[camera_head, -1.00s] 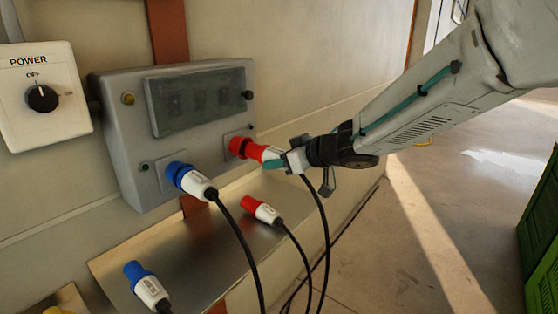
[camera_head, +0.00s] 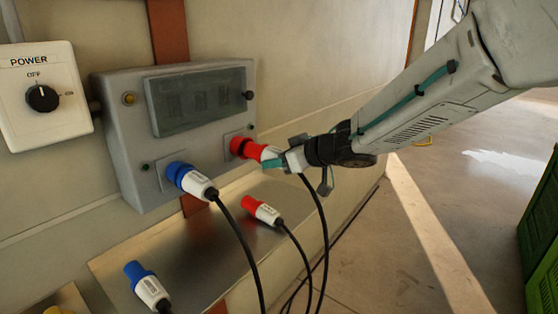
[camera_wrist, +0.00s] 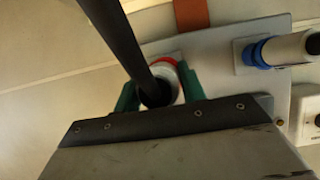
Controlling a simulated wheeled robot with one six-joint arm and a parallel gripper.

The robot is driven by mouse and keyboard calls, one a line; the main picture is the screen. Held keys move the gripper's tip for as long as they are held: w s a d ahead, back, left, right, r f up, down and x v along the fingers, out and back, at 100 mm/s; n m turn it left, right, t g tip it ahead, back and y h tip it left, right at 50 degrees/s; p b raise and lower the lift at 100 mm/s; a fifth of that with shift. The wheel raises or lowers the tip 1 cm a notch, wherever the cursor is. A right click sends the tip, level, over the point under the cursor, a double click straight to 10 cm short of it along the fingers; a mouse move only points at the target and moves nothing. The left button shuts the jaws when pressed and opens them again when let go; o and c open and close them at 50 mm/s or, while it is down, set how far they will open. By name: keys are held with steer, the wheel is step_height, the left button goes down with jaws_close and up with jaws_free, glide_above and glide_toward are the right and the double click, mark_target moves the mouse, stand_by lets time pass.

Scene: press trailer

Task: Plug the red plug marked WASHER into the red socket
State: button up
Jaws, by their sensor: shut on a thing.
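My gripper (camera_head: 279,163) is shut on a red and white plug (camera_head: 268,154) at the right side of the grey socket box. The plug's red end meets the red socket (camera_head: 241,146), and I see no clear gap between them. In the wrist view the green fingers sit on both sides of the held plug (camera_wrist: 168,68), and its black cable hides part of it. Another red and white plug (camera_head: 262,210) lies on the metal shelf with its cable trailing. I cannot read the marking on either red plug.
A blue plug (camera_head: 190,180) sits in the box's (camera_head: 128,170) left socket. Another blue plug (camera_head: 146,284) lies at the lower left, on or by the metal shelf (camera_head: 200,260). The POWER switch (camera_head: 42,97) points to OFF. Black cables hang below my gripper. A green crate (camera_head: 540,240) stands right.

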mark_target(264, 154)
steer(key=shift+w+a, duration=0.75)
steer(key=shift+a, duration=0.25)
steer(key=shift+w+a, duration=0.75)
steer(key=shift+a, duration=0.2)
steer(key=o, duration=1.2)
steer(key=shift+c, duration=0.2)
